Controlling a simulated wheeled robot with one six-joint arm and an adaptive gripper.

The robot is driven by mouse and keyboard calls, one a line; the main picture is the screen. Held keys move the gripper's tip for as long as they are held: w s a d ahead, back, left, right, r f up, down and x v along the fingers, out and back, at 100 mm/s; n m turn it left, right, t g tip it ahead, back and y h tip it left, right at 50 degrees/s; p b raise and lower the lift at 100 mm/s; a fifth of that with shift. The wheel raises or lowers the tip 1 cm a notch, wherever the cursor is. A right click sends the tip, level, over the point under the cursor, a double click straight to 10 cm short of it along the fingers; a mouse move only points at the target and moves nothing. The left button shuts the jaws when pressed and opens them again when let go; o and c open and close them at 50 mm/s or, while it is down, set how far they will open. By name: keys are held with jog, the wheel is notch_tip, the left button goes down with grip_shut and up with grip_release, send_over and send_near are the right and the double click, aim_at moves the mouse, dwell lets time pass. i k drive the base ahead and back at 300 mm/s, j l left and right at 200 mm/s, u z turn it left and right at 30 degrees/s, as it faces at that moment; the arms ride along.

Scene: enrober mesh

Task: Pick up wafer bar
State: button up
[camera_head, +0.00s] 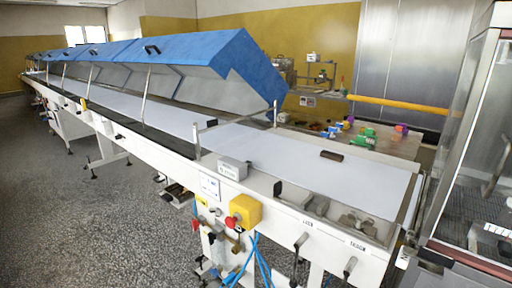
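A small dark brown bar (331,155), which looks like the wafer bar, lies flat on the pale conveyor belt (285,157). It is alone on the near end section of the belt, close to the belt's far edge. Its whole top shows and nothing covers it. My gripper does not show in the head view, so its distance to the bar and its opening cannot be seen.
A blue raised hood (200,55) covers the belt's left part. A yellow box with a red button (243,210) sits on the machine's near side. Colourful objects (362,138) stand on a table behind. A glass-sided cabinet (480,150) stands at right. Speckled floor (90,215) is open at left.

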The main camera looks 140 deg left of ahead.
aim_at(325, 155)
jog(key=u, duration=3.3)
jog(key=i+u, duration=0.5)
jog(key=u, duration=0.2)
jog(key=i+l+u, duration=0.2)
jog(key=u, duration=0.2)
